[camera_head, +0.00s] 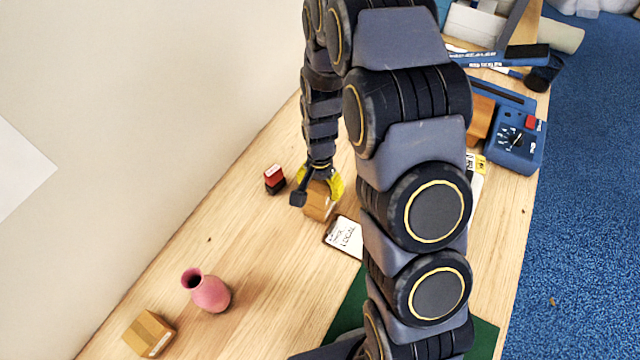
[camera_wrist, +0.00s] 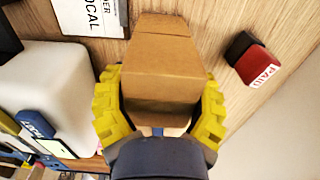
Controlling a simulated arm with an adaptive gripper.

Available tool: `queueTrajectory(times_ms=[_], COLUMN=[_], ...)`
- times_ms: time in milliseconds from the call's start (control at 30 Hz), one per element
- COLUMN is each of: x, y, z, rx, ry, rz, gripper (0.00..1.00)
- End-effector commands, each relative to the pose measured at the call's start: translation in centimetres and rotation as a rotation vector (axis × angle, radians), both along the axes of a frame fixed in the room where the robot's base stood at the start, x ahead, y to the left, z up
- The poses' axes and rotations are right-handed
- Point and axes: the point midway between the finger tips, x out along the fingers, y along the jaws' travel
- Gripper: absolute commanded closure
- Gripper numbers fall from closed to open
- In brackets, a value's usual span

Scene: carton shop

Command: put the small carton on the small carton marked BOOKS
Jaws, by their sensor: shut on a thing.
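My gripper (camera_head: 320,186) has its yellow fingers shut on a small brown carton (camera_head: 318,205) near the middle of the table. In the wrist view the carton (camera_wrist: 158,60) sits between the two fingers of the gripper (camera_wrist: 160,108). I cannot tell whether it touches the table. Another small carton (camera_head: 149,333) stands at the lower left with a pale label on its front side, too small to read. A brown box-like thing (camera_head: 480,116) shows at the right, partly hidden behind my arm. I can read BOOKS on none of them.
A red and black PAID stamp (camera_head: 275,179) stands just left of the gripper. A LOCAL card (camera_head: 345,236) lies close to its right. A pink vase (camera_head: 207,291) stands beside the lower-left carton. A green mat (camera_head: 346,312) and blue device (camera_head: 516,145) lie to the right.

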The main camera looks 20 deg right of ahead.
Motion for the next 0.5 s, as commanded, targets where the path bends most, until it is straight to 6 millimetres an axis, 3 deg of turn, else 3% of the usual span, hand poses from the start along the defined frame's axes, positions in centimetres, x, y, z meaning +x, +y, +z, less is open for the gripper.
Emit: queueTrajectory(times_ms=[100, 133, 200, 500], x=[-0.04, -0.03, -0.01, -0.01], y=[-0.01, 0.00, 0.00, -0.01], z=[-0.31, -0.31, -0.27, -0.24], rx=[0.000, 0.000, 0.000, 0.001], ry=[0.001, 0.001, 0.001, 0.001], rz=[0.000, 0.000, 0.000, 0.000], gripper=[0.72, 0.30, 0.04, 0.04])
